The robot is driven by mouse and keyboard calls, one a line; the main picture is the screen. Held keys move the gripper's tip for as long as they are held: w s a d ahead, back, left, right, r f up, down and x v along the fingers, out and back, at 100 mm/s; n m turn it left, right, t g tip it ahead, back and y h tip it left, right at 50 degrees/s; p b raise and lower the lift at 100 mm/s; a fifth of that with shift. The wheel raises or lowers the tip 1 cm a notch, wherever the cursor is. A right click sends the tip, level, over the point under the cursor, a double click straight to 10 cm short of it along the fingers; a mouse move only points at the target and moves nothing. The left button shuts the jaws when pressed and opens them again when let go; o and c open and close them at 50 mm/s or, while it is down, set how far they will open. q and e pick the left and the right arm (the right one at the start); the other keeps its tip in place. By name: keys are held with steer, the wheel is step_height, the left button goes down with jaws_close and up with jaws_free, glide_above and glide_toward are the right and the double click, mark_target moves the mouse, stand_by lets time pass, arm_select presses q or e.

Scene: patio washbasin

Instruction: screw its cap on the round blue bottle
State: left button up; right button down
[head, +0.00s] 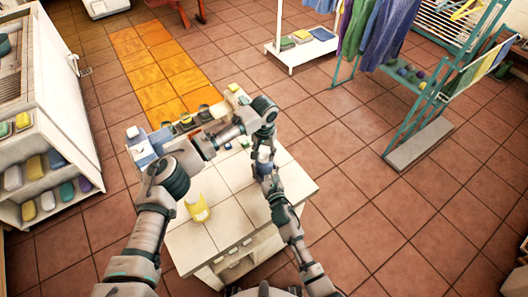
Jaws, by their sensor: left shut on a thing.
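My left gripper (265,136) points down over the right back part of the white tiled counter. It is shut on a small pale blue and white thing (264,154), which may be the round bottle or its cap; it is too small and too covered to tell. My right gripper (263,170) comes up from below, close to the same thing. Its fingers are too small to tell whether they are open or shut.
A yellow container (197,209) stands at the counter's left front. A blue and white box (140,147) and several small items line its back edge. The white tiled top (232,172) is bare in the middle. A shelf unit (45,165) stands left, a clothes rack right.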

arm_select(q)
steer(key=m, duration=0.6)
steer(key=o, duration=1.4)
steer(key=shift+c, duration=0.2)
steer(key=shift+r, duration=0.1)
step_height(320, 180, up, 12)
steer(key=shift+f, duration=0.2)
steer(key=shift+w, duration=0.1)
arm_select(e)
steer(key=shift+c, duration=0.4)
jaws_free()
